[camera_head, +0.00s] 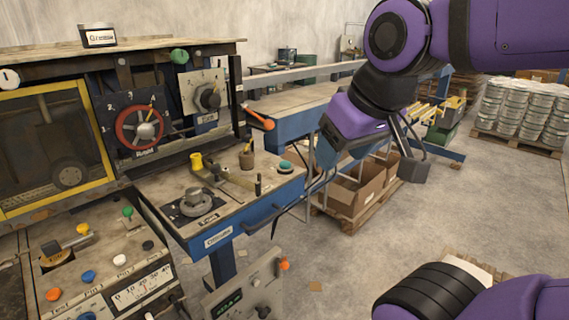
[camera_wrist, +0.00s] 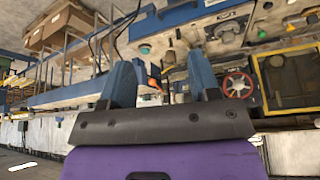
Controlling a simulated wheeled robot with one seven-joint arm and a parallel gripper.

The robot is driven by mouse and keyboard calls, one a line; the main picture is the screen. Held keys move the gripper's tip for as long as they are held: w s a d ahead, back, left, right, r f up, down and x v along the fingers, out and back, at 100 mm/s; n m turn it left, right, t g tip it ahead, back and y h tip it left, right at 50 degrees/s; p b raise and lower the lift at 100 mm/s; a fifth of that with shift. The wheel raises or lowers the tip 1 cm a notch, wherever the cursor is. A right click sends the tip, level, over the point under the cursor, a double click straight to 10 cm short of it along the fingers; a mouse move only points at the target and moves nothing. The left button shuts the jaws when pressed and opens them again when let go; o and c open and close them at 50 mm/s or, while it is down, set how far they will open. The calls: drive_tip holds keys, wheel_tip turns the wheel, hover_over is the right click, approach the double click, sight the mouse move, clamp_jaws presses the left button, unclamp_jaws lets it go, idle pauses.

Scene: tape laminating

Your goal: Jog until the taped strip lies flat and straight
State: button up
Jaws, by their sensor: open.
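My gripper (camera_head: 335,165) hangs at the upper middle of the head view, to the right of the machine's panels. In the wrist view its two blue fingers (camera_wrist: 163,64) stand apart with nothing between them. A teal-green button (camera_head: 286,166) sits near the right end of the machine's small shelf (camera_head: 232,204); my gripper is apart from it. A red handwheel (camera_head: 139,128) with a numbered dial is on the upright panel; it also shows in the wrist view (camera_wrist: 239,83). I cannot make out the taped strip in either view.
An orange-handled lever (camera_head: 259,118) projects from the machine. A yellow-framed window (camera_head: 97,133) is at the left, above several coloured buttons. A lower control box (camera_head: 247,290) stands below the shelf. Cardboard boxes (camera_head: 358,193) sit on a pallet behind. Open floor (camera_head: 365,250) lies to the right.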

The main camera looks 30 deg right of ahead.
clamp_jaws()
idle(1.8)
